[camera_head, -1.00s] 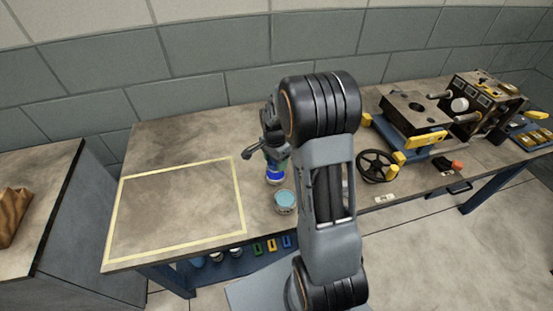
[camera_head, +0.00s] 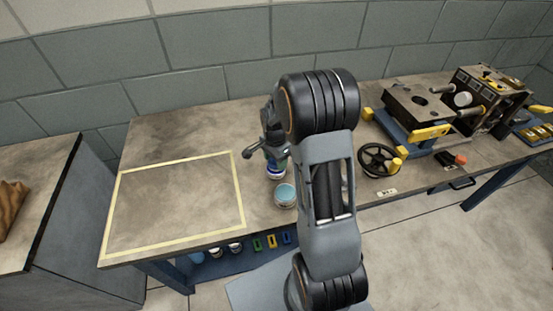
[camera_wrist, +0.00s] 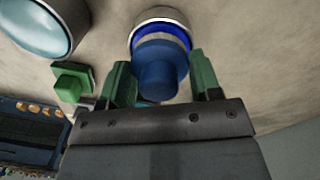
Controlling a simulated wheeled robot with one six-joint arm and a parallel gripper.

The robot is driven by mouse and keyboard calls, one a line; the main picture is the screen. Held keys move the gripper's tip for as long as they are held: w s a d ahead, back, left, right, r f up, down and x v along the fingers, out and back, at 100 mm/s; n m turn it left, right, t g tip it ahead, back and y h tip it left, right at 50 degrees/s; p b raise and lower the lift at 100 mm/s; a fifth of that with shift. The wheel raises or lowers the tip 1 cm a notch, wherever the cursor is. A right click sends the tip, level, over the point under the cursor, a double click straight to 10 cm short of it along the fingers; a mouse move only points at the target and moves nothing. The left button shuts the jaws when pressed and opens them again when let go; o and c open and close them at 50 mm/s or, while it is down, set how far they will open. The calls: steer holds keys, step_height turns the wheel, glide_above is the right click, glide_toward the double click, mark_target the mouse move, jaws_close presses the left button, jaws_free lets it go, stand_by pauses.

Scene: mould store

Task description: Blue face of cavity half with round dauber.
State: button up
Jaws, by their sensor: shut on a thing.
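My gripper (camera_wrist: 163,82), with green fingers, is shut on a round blue piece (camera_wrist: 160,72), which looks like the round dauber's handle. A blue band and white rim (camera_wrist: 160,14) show just beyond it; I cannot tell whether they belong to the dauber or to a pot under it. In the head view my gripper (camera_head: 274,158) is over the bench, partly hidden by my arm, with the white and blue piece (camera_head: 276,174) below it. A dark block with a round hole (camera_head: 420,100), possibly the cavity half, sits on a blue frame at right.
An open pot of light blue (camera_head: 286,194) stands close by on the bench; it also shows in the wrist view (camera_wrist: 40,25). A yellow-taped area (camera_head: 180,205) at left is empty. A handwheel (camera_head: 379,160) and an upright mould unit (camera_head: 489,92) stand at right.

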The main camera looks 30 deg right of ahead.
steer(key=shift+f+b, duration=0.4)
steer(key=shift+f, duration=0.15)
stand_by(1.4)
steer(key=shift+r+p, duration=2.7)
steer(key=shift+r, duration=0.9)
steer(key=shift+f, duration=0.1)
